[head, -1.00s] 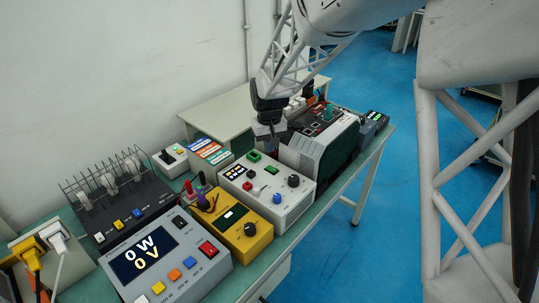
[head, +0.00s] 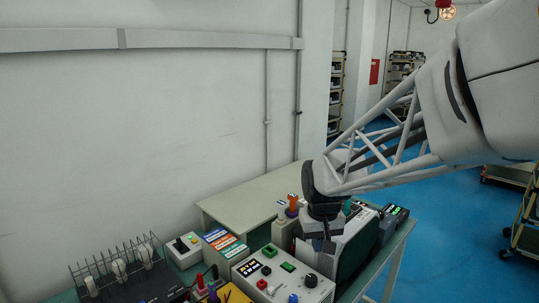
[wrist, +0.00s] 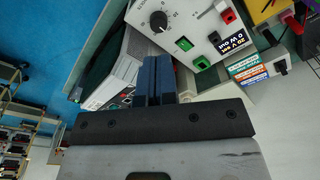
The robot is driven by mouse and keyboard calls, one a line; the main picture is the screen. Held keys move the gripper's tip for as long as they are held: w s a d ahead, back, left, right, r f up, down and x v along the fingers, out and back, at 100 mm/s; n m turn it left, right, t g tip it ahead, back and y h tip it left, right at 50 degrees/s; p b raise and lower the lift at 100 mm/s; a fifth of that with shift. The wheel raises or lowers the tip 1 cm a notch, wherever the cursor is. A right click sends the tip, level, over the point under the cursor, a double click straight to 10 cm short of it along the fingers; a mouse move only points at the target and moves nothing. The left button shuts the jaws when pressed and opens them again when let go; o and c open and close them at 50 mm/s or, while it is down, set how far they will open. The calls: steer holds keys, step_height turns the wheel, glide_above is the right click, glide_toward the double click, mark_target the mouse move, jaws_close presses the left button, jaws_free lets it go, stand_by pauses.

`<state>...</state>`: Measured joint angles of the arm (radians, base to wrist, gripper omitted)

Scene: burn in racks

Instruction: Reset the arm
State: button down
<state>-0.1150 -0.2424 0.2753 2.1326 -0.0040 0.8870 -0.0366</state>
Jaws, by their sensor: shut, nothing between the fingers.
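My gripper (head: 319,245) hangs at the end of my arm above the back part of the bench, in the head view. Its two blue fingers (wrist: 158,80) are together with nothing between them in the wrist view. It is above the gap between a white instrument box (head: 283,282) with a black knob and a grey-and-black unit (head: 352,240). Whether the fingertips touch either one cannot be told. The white box also shows in the wrist view (wrist: 203,22).
Several devices crowd the bench: a wire rack with bulbs (head: 118,272), a small box with a black knob (head: 184,250), and a labelled stack (head: 226,246). Blue floor (head: 450,215) is open to the right.

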steer(key=s+d+r+m, duration=0.1)
steer(key=s+d+r, duration=0.1)
steer(key=s, duration=1)
steer(key=s+d+r+m+t, duration=0.1)
steer(key=s+d, duration=0.3)
steer(key=s, duration=0.8)
steer(key=shift+d+r+t, duration=0.25)
steer(key=shift+r+t, duration=0.05)
steer(key=shift+r, duration=0.05)
